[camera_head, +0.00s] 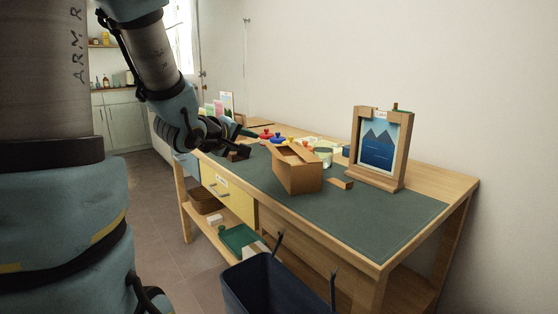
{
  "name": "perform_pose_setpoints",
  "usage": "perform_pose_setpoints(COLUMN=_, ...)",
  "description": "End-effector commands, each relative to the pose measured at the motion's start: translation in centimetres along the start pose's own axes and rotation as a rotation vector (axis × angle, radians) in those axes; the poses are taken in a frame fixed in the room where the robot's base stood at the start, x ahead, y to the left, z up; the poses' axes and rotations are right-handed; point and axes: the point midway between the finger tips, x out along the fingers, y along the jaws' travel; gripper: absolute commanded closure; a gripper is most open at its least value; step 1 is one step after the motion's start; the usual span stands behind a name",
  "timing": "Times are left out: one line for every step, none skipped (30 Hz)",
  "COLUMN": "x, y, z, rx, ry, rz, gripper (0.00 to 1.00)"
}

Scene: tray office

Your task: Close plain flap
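A brown cardboard box (298,174) stands on the green mat of the desk, near the middle of the picture. Its top is at least partly open, with a flap (283,153) showing along the left part of the top. I cannot tell which flap is the plain one; any markings are too small to read. My gripper (240,151) is at the end of my arm, to the left of the box and apart from it in the picture. Its fingers are small and dark, and I cannot tell whether they are open.
A framed mountain picture (381,144) on a wooden stand is right of the box. A small brown block (341,184) lies between them. Red and blue items (272,136) and a jar (324,156) are behind the box. A dark bin (272,287) stands in front. The mat's right part is clear.

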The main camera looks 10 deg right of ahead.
Motion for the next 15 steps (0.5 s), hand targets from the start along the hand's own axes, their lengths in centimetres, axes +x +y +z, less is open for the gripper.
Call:
perform_pose_setpoints(x=0.5, y=0.0, z=0.1, rx=-0.001, ry=-0.002, rz=0.002, gripper=0.66)
perform_pose_setpoints(x=0.8, y=0.0, z=0.1, rx=0.0, ry=-0.002, rz=0.001, gripper=0.66)
perform_pose_setpoints(x=1.4, y=-0.1, z=0.1, rx=-0.001, ry=-0.003, rz=0.001, gripper=0.66)
perform_pose_setpoints(x=1.8, y=-0.1, z=0.1, rx=-0.001, ry=-0.003, rz=0.001, gripper=0.66)
perform_pose_setpoints(x=2.4, y=-0.1, z=0.1, rx=-0.001, ry=-0.003, rz=0.001, gripper=0.66)
perform_pose_setpoints(x=3.1, y=-0.2, z=0.1, rx=-0.002, ry=-0.003, rz=-0.001, gripper=0.66)
perform_pose_setpoints(x=3.7, y=-0.2, z=0.1, rx=-0.001, ry=-0.002, rz=-0.001, gripper=0.66)
perform_pose_setpoints(x=4.3, y=-0.2, z=0.1, rx=0.0, ry=-0.003, rz=-0.001, gripper=0.66)
perform_pose_setpoints(x=5.1, y=-0.2, z=0.1, rx=0.0, ry=-0.003, rz=0.0, gripper=0.66)
perform_pose_setpoints(x=5.6, y=-0.2, z=0.2, rx=-0.001, ry=-0.002, rz=0.0, gripper=0.66)
perform_pose_setpoints(x=6.2, y=-0.2, z=0.1, rx=-0.001, ry=-0.002, rz=-0.001, gripper=0.66)
perform_pose_setpoints(x=6.9, y=-0.2, z=0.1, rx=-0.001, ry=-0.002, rz=-0.001, gripper=0.66)
perform_pose_setpoints(x=7.4, y=-0.2, z=0.1, rx=-0.001, ry=-0.002, rz=-0.002, gripper=0.66)
perform_pose_setpoints(x=7.9, y=-0.1, z=0.1, rx=0.0, ry=-0.002, rz=-0.002, gripper=0.66)
perform_pose_setpoints(x=8.4, y=-0.1, z=0.1, rx=0.001, ry=-0.002, rz=-0.001, gripper=0.66)
